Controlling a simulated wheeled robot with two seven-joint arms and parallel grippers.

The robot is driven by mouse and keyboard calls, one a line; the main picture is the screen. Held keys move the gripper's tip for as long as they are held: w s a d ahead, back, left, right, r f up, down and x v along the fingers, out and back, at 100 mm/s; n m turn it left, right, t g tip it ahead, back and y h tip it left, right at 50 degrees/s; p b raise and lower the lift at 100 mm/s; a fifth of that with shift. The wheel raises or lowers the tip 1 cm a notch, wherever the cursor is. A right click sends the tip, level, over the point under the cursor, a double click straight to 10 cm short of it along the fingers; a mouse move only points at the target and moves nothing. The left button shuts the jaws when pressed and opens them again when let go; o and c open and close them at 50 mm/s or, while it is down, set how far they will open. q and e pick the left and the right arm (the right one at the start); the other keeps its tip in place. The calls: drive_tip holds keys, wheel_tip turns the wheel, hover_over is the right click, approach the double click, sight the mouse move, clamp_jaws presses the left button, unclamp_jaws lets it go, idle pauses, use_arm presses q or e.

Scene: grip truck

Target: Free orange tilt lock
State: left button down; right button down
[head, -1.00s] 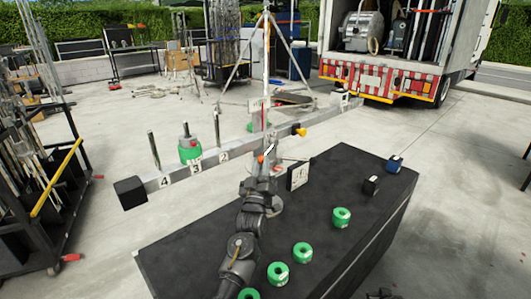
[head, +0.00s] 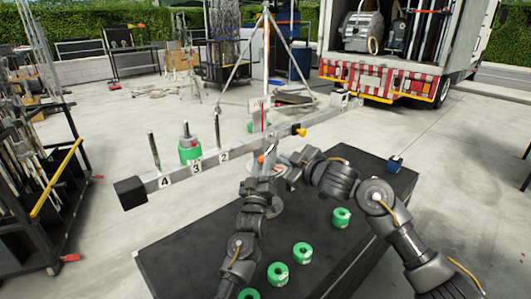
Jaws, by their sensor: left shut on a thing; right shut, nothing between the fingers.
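A long grey beam (head: 240,147) with numbered pegs runs across the view on a central stand. A small orange part (head: 261,159), which looks like the tilt lock, sits low at the beam's middle. My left gripper (head: 266,164) is at it and shut on it, though the fingers are small and partly hidden. My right gripper (head: 284,168) is shut and empty, close to the right of the stand. A green weight (head: 189,150) stands on the beam near peg 3.
A black table (head: 190,246) bears several green weights, one (head: 341,217) below my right forearm. A tripod (head: 266,60) and an open truck (head: 400,60) stand behind.

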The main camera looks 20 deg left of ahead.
use_arm(q)
drive_tip(key=shift+d+f, duration=0.1)
drive_tip(key=shift+f, duration=0.05)
use_arm(e)
drive_tip(key=shift+s+a+x, duration=0.1)
drive_tip(key=shift+x, duration=2.4)
drive_tip(key=shift+s+a+x, duration=0.1)
drive_tip(key=shift+x, duration=2.4)
